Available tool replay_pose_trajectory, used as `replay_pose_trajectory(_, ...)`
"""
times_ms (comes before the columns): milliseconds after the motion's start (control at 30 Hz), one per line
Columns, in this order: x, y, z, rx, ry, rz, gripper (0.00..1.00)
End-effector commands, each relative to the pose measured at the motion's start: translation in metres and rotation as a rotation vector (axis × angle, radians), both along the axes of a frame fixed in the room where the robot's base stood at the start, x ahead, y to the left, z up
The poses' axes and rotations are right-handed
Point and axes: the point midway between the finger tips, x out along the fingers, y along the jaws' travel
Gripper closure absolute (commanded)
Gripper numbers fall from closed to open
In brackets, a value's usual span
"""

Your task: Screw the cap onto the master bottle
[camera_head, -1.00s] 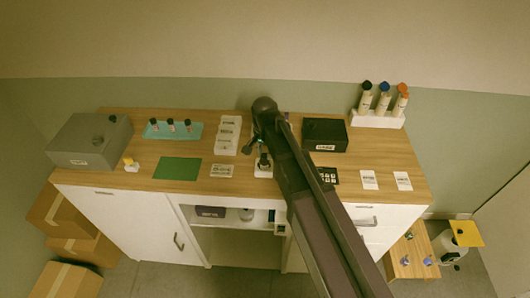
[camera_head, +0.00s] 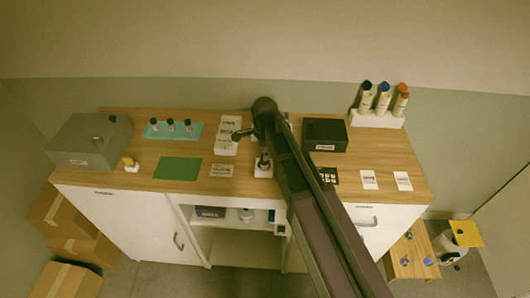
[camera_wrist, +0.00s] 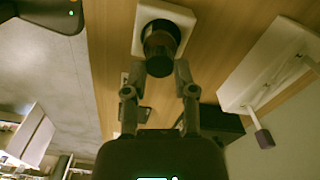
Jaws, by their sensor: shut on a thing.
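The master bottle (camera_head: 263,165), small and dark, stands in a white square holder (camera_head: 263,173) at the middle front of the counter, partly hidden by my arm. In the wrist view the bottle's dark round cap (camera_wrist: 159,62) is between my fingertips, over the white holder (camera_wrist: 142,42). My gripper (camera_wrist: 158,68) is shut on the cap, with a finger at each side. The cap is at the bottle's top; whether its thread is engaged cannot be seen. In the head view the fingers are mostly hidden behind my arm.
A black box (camera_head: 325,134) stands right of my arm. A white rack with three capped bottles (camera_head: 378,117) is at the back right. A teal tray (camera_head: 160,132) with small vials, a green mat (camera_head: 177,168) and a grey box (camera_head: 88,146) are to the left.

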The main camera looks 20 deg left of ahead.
Motion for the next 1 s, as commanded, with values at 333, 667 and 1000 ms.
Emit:
replay_pose_trajectory(333, 0.0, -0.0002, -0.0007, 0.0, 0.0, -0.261, 1.0)
replay_pose_trajectory(667, 0.0, -0.0002, -0.0007, 0.0, 0.0, -0.414, 1.0)
replay_pose_trajectory(1000, 0.0001, -0.0001, -0.0007, 0.0, 0.0, -0.413, 0.35)
